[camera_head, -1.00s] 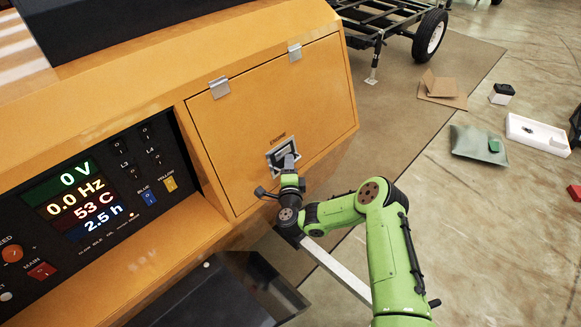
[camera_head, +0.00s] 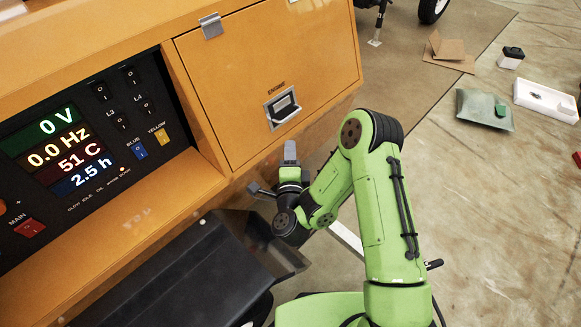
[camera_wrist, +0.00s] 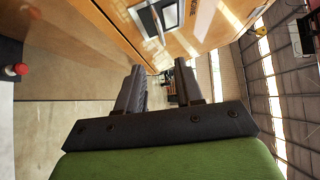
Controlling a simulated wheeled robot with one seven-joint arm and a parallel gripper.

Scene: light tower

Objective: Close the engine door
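The engine door (camera_head: 225,95) is an orange panel marked ENGINE on the side of the orange cabinet, hinged at its top edge. It looks flush or nearly flush with the cabinet; I cannot tell whether it is latched. Its recessed latch handle (camera_head: 283,106) has a metal frame and also shows at the top of the wrist view (camera_wrist: 161,14). My gripper (camera_head: 290,152) is just below the latch handle in the head view, apart from it. In the wrist view its two fingers (camera_wrist: 161,88) stand apart with nothing between them.
A control panel (camera_head: 90,140) with lit readouts and switches is left of the door. A black box-like part (camera_head: 180,275) juts out below the cabinet. A cardboard piece (camera_head: 447,55), a green pouch (camera_head: 484,109) and a white tray (camera_head: 545,100) lie on the floor at right.

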